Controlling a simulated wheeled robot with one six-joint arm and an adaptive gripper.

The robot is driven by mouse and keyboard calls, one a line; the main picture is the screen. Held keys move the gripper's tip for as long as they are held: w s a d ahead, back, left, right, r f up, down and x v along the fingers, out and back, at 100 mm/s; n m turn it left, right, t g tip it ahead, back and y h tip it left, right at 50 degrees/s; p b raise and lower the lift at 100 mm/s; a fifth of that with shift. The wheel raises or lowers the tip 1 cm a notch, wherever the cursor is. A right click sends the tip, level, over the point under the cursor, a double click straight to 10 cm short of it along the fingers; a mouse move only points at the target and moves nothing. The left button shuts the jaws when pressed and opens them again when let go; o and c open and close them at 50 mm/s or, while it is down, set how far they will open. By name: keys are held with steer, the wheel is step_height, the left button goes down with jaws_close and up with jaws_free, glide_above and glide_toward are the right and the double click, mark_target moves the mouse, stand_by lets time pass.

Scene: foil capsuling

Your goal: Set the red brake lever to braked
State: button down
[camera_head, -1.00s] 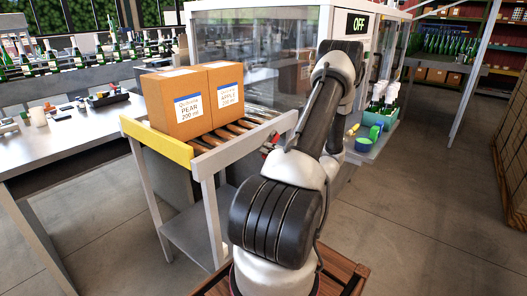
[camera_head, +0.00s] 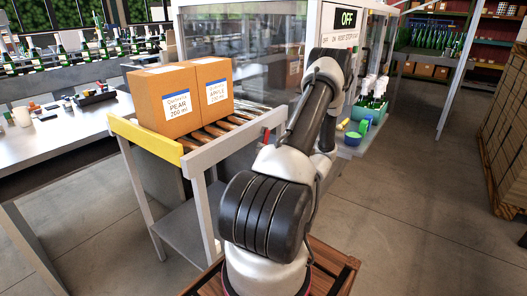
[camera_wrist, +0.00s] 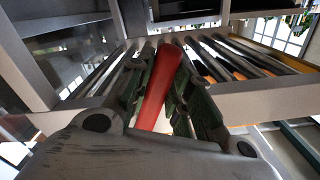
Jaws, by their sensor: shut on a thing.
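The red brake lever (camera_wrist: 160,90) is a tapered red bar, seen close up in the wrist view and leaning slightly to the right at its far end. My gripper (camera_wrist: 167,84) has its dark fingers on both sides of the lever and is shut on it. The lever's near end is hidden by the gripper body.
The roller conveyor (camera_head: 183,158) carries two cardboard boxes, Pear (camera_head: 163,101) and Apple (camera_head: 213,88). Its frame is close around my gripper, with rollers (camera_wrist: 262,55) behind the lever. The glass-walled machine with its OFF display (camera_head: 347,18) stands beyond. Open floor lies at right.

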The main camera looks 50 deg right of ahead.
steer(key=shift+f, duration=0.1)
stand_by(0.3)
steer(key=c, duration=1.3)
jaws_free()
steer(key=s, duration=0.8)
steer(key=s+d, duration=0.1)
steer(key=s, duration=0.3)
